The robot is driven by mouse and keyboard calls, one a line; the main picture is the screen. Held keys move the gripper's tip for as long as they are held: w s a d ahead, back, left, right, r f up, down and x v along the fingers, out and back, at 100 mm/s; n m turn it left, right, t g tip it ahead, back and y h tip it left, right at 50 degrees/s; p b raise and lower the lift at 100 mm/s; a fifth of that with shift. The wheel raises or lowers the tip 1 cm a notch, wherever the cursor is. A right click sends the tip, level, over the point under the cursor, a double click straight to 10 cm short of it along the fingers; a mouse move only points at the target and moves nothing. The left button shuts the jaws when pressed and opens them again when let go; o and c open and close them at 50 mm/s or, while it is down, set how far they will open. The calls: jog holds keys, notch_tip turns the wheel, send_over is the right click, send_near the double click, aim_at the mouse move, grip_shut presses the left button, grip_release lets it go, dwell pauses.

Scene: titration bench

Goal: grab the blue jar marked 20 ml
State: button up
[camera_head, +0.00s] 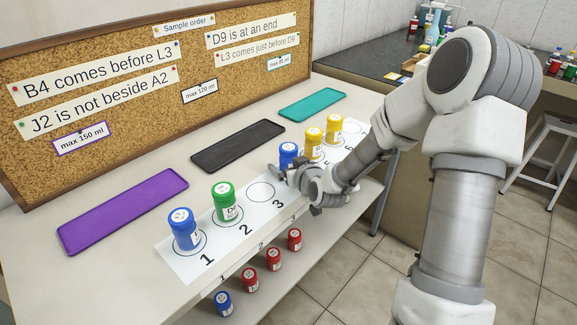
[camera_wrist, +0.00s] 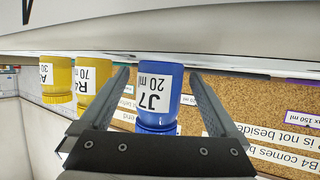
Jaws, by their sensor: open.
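The blue jar marked J7 20 ml (camera_wrist: 155,95) stands between the two open fingers of my gripper (camera_wrist: 160,90) in the wrist view, where it appears upside down. In the head view the same blue jar (camera_head: 289,154) stands just beyond my gripper (camera_head: 293,180), partly hidden by it, between empty circle 3 and the yellow jars. The fingers lie on either side of the jar; I cannot tell whether either touches it.
Yellow jars (camera_head: 313,143) (camera_head: 334,128) stand close on the right. A green jar (camera_head: 224,202) and another blue jar (camera_head: 184,229) stand on circles 2 and 1. Purple (camera_head: 125,210), black (camera_head: 238,145) and teal (camera_head: 312,104) mats lie behind. Several jars sit on the lower shelf.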

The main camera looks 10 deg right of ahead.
jog(key=shift+w, duration=0.1)
jog(key=shift+c, duration=0.2)
jog(key=c, duration=1.4)
